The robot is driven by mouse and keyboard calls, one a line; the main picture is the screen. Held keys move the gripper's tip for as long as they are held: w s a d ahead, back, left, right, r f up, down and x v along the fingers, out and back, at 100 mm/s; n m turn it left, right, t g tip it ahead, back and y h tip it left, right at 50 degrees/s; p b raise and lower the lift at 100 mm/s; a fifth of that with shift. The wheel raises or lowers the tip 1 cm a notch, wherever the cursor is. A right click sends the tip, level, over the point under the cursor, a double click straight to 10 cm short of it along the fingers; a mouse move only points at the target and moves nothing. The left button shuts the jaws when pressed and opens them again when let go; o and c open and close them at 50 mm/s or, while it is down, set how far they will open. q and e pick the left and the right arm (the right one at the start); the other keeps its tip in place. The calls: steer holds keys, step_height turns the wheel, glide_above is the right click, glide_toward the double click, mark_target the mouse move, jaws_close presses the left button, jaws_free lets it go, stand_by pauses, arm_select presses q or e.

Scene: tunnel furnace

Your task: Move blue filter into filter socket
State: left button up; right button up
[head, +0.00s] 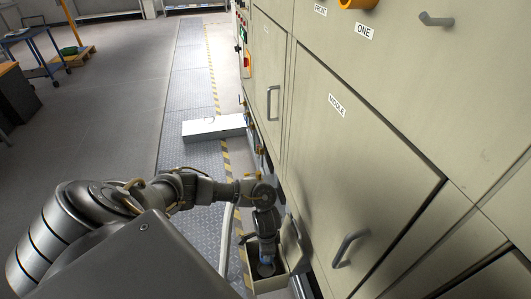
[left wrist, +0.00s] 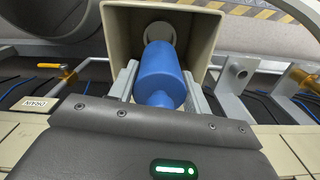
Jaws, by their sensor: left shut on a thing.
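The blue filter (left wrist: 163,78) is a blue cylinder with a narrower near end, between the two fingers of my left gripper (left wrist: 160,72) in the left wrist view. The gripper is shut on it. Its far end points into an open beige square housing (left wrist: 115,35). A round grey filter socket (left wrist: 160,33) shows inside, directly behind the filter; I cannot tell if they touch. In the head view my left gripper (head: 266,250) points down into the housing (head: 270,284), with a bit of blue at its tip. My right gripper is not in view.
The furnace's beige panel (head: 370,160) with handles rises close on the right. An open small door (head: 293,243) stands beside the housing. A yellow-handled drain valve (left wrist: 65,72) and pipes flank it. A white box (head: 213,128) lies on the floor ahead.

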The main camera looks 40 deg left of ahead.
arm_select(q)
steer(key=shift+f+b, duration=2.5)
steer(key=shift+f, duration=1.8)
steer(key=shift+p, duration=0.4)
steer(key=shift+f, duration=0.2)
steer(key=shift+f, duration=0.4)
steer(key=shift+f+b, duration=0.15)
steer(key=shift+b, duration=0.2)
steer(key=shift+s+f, duration=0.1)
steer(key=shift+f, duration=0.35)
steer(key=shift+f, duration=0.1)
